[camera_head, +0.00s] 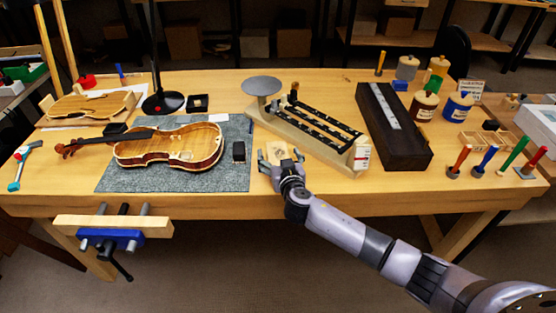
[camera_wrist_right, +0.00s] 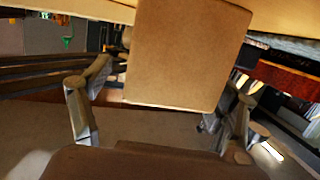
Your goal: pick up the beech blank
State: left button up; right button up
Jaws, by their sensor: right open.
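The beech blank (camera_head: 277,151), a small light wooden block, is at the front middle of the bench, just right of the grey mat. My right gripper (camera_head: 281,161) is right at it, partly covering it from the front. In the right wrist view the blank (camera_wrist_right: 187,50) is a plain brown block that fills the top middle. The open fingers (camera_wrist_right: 165,115) stand on either side of it, with a gap at the left; contact at the right is unclear. My left gripper is out of view.
A violin (camera_head: 170,147) lies on the grey mat (camera_head: 230,178). A long dark box (camera_head: 392,125) lies farther right. The bench front near the gripper is clear.

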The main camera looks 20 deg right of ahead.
jog(key=shift+w+f, duration=0.2)
jog(key=shift+w, duration=0.4)
jog(key=shift+c, duration=0.2)
jog(key=c, duration=1.5)
jog(key=shift+r, duration=0.1)
jog(key=shift+c, duration=0.3)
